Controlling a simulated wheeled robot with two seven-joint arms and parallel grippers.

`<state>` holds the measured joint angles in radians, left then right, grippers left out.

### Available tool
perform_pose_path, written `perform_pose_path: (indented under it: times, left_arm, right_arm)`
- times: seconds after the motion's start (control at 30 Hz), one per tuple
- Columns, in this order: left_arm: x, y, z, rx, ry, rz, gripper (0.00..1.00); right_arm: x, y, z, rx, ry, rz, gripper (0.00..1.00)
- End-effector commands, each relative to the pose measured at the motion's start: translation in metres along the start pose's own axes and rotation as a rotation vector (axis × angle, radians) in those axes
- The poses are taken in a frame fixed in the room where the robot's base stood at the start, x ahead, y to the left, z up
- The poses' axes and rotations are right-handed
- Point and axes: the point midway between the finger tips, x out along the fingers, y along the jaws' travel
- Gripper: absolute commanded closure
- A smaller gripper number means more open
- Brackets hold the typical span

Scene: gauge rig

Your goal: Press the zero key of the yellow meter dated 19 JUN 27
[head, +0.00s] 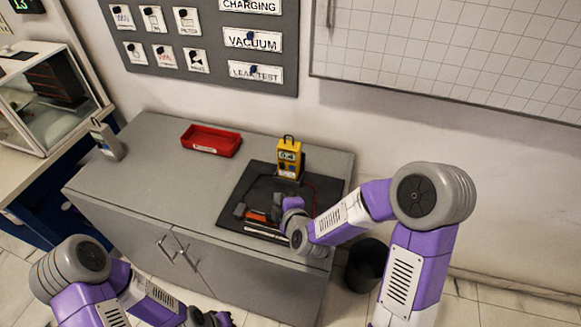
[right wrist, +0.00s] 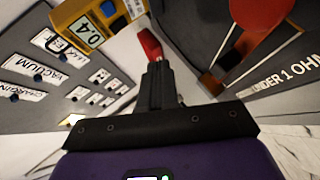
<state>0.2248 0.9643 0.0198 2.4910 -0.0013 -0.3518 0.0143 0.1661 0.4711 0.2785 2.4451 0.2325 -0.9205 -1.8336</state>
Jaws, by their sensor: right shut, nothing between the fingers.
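A yellow meter (head: 289,160) with a dark top handle stands upright on a black mat (head: 238,212) on the grey cabinet. In the right wrist view the yellow meter (right wrist: 80,36) shows partly, its display reading 0.4. Its date and zero key cannot be made out. My right gripper (head: 287,203) is in front of the meter, low over the mat and apart from it.
A red tray (head: 211,140) sits left of the mat. An orange-and-dark tool (head: 258,215) lies on the mat by my right gripper. A strip reading UNDER 1 OHM (right wrist: 283,76) is close in the right wrist view. The cabinet's left top is largely clear.

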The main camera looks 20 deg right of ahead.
Motion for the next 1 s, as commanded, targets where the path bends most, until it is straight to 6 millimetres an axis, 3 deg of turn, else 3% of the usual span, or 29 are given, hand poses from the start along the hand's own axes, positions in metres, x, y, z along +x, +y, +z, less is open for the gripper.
perform_pose_path:
  times: [0.27,0.7,1.0]
  left_arm:
    - [-0.002,0.001,0.000,0.000,0.000,0.000,1.00]
    - [-0.008,0.003,0.000,0.000,0.001,0.000,1.00]
    - [-0.006,0.002,0.000,0.000,0.000,0.000,1.00]
  right_arm:
    - [0.007,0.005,0.005,0.003,-0.001,-0.001,1.00]
    - [0.048,0.034,0.035,0.003,0.001,0.000,1.00]
    - [0.061,0.043,0.044,0.002,0.001,-0.002,1.00]
